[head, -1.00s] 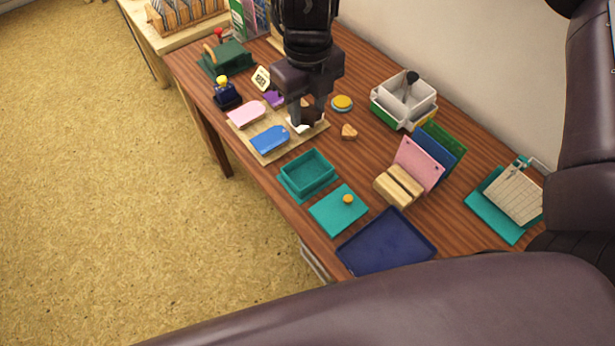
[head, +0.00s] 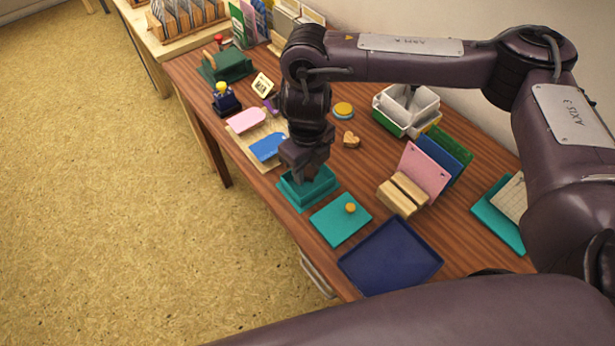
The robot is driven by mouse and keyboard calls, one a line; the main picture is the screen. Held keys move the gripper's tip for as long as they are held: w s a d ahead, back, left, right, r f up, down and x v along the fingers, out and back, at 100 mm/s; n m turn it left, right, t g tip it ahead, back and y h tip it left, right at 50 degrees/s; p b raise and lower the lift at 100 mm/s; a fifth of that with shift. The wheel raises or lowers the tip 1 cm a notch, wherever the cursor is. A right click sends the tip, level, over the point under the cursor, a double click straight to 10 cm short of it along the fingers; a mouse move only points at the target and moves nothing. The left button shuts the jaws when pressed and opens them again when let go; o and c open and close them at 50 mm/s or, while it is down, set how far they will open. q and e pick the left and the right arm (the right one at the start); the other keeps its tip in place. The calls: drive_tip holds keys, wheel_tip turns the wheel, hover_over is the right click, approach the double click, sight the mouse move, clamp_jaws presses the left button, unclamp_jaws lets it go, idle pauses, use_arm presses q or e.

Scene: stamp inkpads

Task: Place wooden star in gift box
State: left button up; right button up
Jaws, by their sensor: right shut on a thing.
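The open teal gift box (head: 290,189) stands near the front edge of the table. Its teal lid (head: 333,226) with a round orange knob lies apart, just to its right. My right gripper (head: 308,176) points down over the box, with its fingertips at or inside the opening. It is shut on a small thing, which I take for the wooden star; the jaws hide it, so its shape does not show. My left gripper is not in view.
A wooden heart (head: 351,140) and a yellow-topped round tin (head: 343,110) lie behind the gripper. A wooden board (head: 240,139) with pink and blue tags is at left. A blue tray (head: 390,258) and a wooden card holder (head: 402,196) stand at right.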

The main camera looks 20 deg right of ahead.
sight(307, 171)
drive_tip(key=shift+f+b, duration=0.4)
drive_tip(key=shift+f, duration=1.5)
drive_tip(key=shift+f, duration=0.15)
drive_tip(key=o, duration=0.7)
drive_tip(key=shift+c, duration=0.2)
drive_tip(key=shift+r, duration=0.55)
wheel_tip(307, 171, up, 11)
drive_tip(key=shift+r+p, duration=0.15)
drive_tip(key=shift+p, duration=0.9)
